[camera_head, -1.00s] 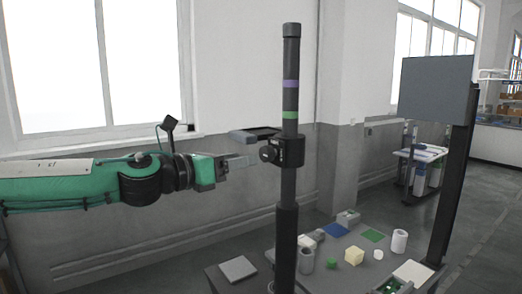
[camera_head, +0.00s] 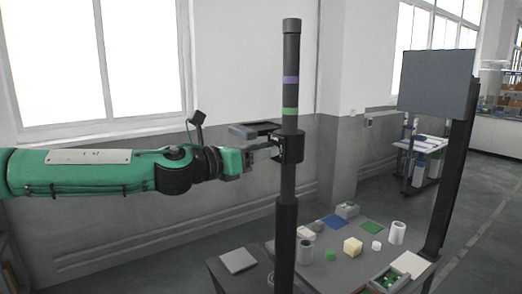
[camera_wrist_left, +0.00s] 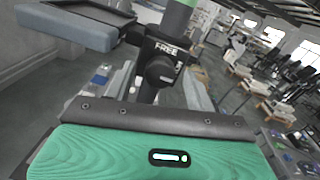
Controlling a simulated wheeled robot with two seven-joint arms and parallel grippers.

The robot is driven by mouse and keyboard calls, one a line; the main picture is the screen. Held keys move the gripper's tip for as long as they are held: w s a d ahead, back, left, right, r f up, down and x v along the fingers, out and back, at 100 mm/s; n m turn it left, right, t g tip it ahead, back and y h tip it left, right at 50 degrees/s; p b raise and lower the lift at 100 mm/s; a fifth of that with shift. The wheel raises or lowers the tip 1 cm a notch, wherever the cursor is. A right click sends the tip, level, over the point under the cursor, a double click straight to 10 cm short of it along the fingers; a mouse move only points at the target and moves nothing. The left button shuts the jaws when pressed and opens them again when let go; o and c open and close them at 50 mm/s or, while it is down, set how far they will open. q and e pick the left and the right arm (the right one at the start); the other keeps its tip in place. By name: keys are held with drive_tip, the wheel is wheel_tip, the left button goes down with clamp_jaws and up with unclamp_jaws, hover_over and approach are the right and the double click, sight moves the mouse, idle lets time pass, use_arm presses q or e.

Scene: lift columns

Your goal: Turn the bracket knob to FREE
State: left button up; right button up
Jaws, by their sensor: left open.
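The dark bracket (camera_head: 292,147) is clamped around an upright dark column (camera_head: 290,105) with a purple and a green band above it. In the left wrist view the bracket's black round knob (camera_wrist_left: 162,72) faces me, with the white word FREE (camera_wrist_left: 165,47) printed above it. Some white lettering right of the knob is too small to read, and I cannot tell which mark the knob points to. My left gripper (camera_head: 268,151) is open at the bracket's front, its grey fingers on either side of the knob. I cannot tell whether they touch it. My right gripper is out of view.
A grey flat tray or shelf (camera_head: 252,129) sticks out left of the bracket, close above my left gripper. A grey panel on a post (camera_head: 436,78) stands at right.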

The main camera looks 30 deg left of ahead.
use_arm(q)
drive_tip(key=shift+w+d, duration=0.15)
drive_tip(key=shift+w, duration=0.3)
drive_tip(key=shift+c, duration=0.3)
drive_tip(key=c, duration=0.9)
